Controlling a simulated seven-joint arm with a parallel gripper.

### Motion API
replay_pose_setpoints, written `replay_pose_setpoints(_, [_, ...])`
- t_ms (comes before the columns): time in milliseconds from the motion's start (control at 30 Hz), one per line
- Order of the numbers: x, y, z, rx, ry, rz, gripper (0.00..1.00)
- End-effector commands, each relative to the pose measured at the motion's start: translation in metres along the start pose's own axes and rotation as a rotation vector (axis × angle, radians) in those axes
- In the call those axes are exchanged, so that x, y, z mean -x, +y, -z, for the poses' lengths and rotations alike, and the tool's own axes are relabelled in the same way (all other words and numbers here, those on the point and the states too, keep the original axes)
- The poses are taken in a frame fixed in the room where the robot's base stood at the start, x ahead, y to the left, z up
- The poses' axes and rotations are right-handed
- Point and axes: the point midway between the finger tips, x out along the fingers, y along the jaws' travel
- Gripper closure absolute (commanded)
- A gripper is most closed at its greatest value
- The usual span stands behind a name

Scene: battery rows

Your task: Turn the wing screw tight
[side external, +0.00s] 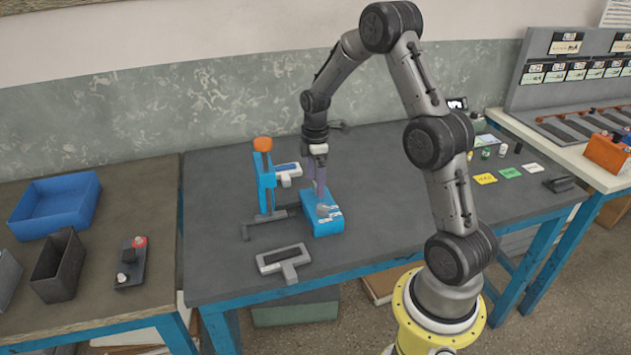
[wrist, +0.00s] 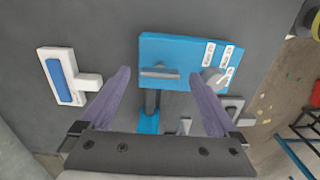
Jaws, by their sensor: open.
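A blue block (wrist: 185,47) with white labels lies below my gripper in the wrist view; it stands on the table in the side view (side external: 326,228). On its face is a narrow grey bar (wrist: 160,73), which looks like the wing screw. A rounder grey knob (wrist: 213,78) sits to its right, beside the labels. My gripper (wrist: 160,76) is open, with its two purple fingers spread either side of the bar and nothing held. In the side view, my gripper (side external: 319,192) points down at the block; its fingers partly hide the block's top, and I cannot tell whether they touch.
A blue stand with an orange cap (side external: 263,165) rises close left of the block. A white T-shaped piece with a blue panel (side external: 288,171) lies behind, and a grey T-shaped piece (side external: 283,261) in front. Coloured cards (side external: 509,172) lie far right. The table between is clear.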

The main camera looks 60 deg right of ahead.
Motion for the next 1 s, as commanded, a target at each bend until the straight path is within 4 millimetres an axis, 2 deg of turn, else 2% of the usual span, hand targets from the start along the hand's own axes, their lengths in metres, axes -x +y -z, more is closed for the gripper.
replay_pose_setpoints(133, [-0.0077,-0.0003,-0.0001,0.0,0.0,0.001,0.05])
replay_pose_setpoints(400, [-0.0083,-0.0003,-0.0001,0.0,0.0,0.0,0.05])
replay_pose_setpoints(867, [-0.0079,-0.0002,0.0,0.0,0.0,0.0,0.88])
replay_pose_setpoints(900, [-0.0078,-0.0002,0.0,0.0,0.0,0.0,0.91])
replay_pose_setpoints(1000, [-0.0077,-0.0002,0.0,-0.003,0.0,0.0,0.91])
